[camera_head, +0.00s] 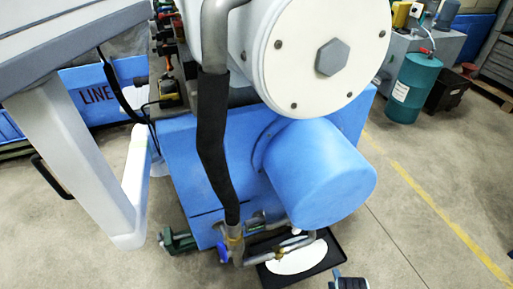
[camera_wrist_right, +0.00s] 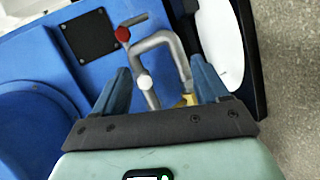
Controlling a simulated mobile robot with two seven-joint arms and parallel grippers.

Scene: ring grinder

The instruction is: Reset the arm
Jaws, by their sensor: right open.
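My right gripper (camera_head: 348,283) shows only in part at the bottom edge of the head view, right of the black tray. In the right wrist view its two blue-grey fingers (camera_wrist_right: 162,78) stand apart and open. In the head view the pipe (camera_head: 268,255) is low on the machine. My left gripper is not in view.
The blue grinder (camera_head: 180,160) carries a white disc (camera_head: 335,85) and a blue cylinder (camera_head: 325,178). A black hose (camera_head: 212,140) hangs in front. A black tray (camera_head: 333,262) with a white oval lies below. A teal drum (camera_head: 414,88) stands back right.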

